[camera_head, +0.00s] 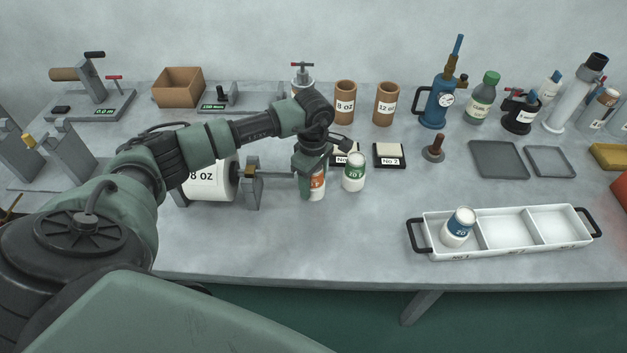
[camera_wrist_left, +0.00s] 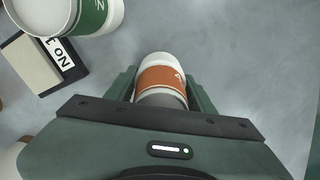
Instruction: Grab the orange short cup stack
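The orange short cup stack (camera_head: 318,184), white with an orange band, stands on the table left of the green-band cup stack (camera_head: 354,172). My left gripper (camera_head: 312,178) is lowered over it, and its body hides part of the stack. In the left wrist view the orange stack (camera_wrist_left: 162,78) sits between the two fingers (camera_wrist_left: 161,84), one close along each side. Whether the fingers press on it or leave a thin gap is not clear. My right gripper is not in view.
The green-band stack and the No 2 block (camera_head: 389,155) stand close on the right. A large 8 oz roll (camera_head: 212,182) on its stand is at the left. A white tray (camera_head: 505,234) with a blue-band stack (camera_head: 459,227) is at the front right. The table's front middle is clear.

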